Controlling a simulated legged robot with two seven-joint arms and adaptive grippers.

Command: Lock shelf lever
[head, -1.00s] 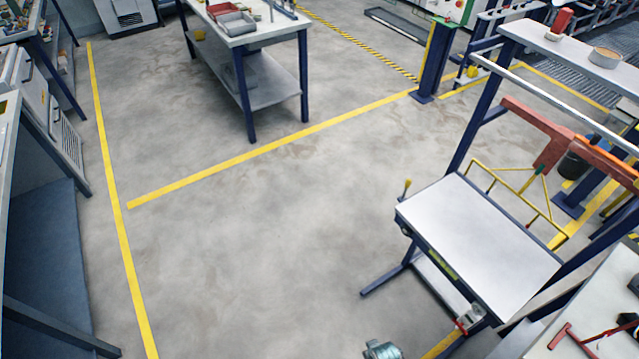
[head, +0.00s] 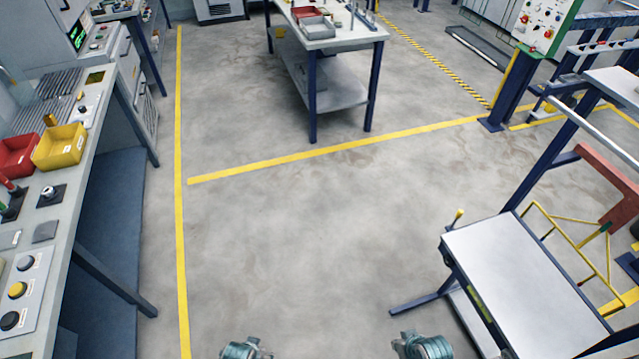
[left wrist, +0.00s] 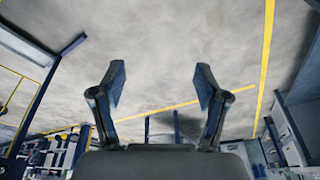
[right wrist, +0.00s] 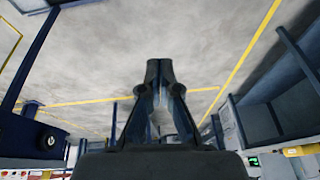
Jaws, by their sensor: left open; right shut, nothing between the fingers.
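The shelf (head: 520,275) is a pale tilted board on a dark blue frame at the lower right of the head view, cut off at the bottom. A small yellow-tipped lever (head: 458,218) stands up at its far left corner. I cannot tell whether it is locked. My left gripper (left wrist: 160,85) is open and empty over bare floor in the left wrist view. My right gripper (right wrist: 158,68) is shut with nothing between its fingers in the right wrist view. Teal parts of my arms show at the bottom of the head view, left of the shelf; neither gripper touches it.
A workbench with a yellow bin (head: 60,147), a red bin (head: 17,155) and buttons runs along the left. A table (head: 335,40) stands at the back. Yellow lines (head: 181,240) mark the floor. The middle floor is clear. A red bracket (head: 608,180) is behind the shelf.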

